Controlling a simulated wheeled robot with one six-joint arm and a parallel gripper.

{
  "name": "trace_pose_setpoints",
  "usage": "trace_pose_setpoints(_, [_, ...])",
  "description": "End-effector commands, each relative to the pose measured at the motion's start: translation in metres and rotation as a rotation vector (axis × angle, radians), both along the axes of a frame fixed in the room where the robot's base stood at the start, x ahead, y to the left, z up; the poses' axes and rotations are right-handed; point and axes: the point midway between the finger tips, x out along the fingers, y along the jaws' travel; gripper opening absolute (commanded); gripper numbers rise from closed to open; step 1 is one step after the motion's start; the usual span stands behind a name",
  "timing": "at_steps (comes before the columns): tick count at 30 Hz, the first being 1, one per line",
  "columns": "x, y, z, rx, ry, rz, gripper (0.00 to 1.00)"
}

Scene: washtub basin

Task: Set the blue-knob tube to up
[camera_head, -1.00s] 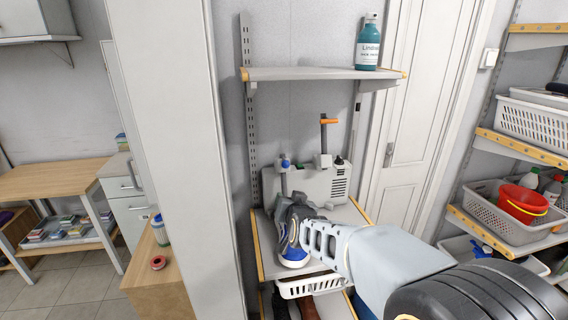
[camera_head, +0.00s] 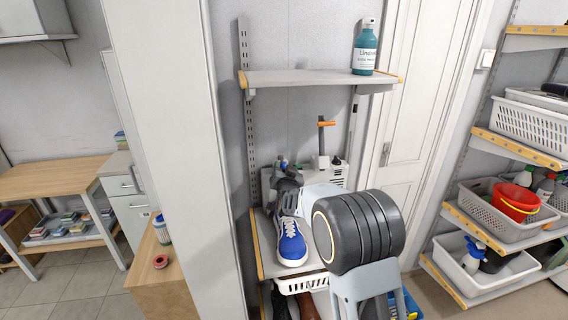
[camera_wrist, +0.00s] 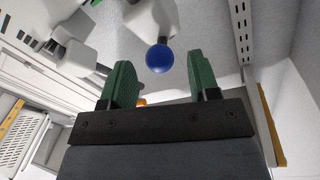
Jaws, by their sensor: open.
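The blue knob (camera_wrist: 159,58) is a round ball under a white fitting (camera_wrist: 150,20) in the wrist view. It lies in the gap between the green fingertips of my gripper (camera_wrist: 160,76), slightly beyond them, and looks clear of both. My gripper is open and empty. In the head view the white device (camera_head: 337,174) stands on the middle shelf, and my arm and gripper cover most of its left side. The blue-knob tube is largely hidden there, so its position is hard to tell. The other tube, with an orange knob (camera_head: 326,124), stands upright on the device.
An upper shelf (camera_head: 310,78) holds a teal bottle (camera_head: 365,48). A tall white panel (camera_head: 175,150) closes the left side. A white basket (camera_head: 300,284) sits lower.

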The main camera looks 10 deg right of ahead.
Motion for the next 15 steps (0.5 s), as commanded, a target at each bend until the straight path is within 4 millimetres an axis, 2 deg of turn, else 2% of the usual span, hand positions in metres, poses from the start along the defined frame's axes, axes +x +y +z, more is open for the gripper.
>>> trace_pose_setpoints(6, [0.022,-0.003,0.001,0.000,0.001,0.000,0.56])
trace_pose_setpoints(15, [0.029,-0.004,0.000,0.000,0.000,0.000,0.56])
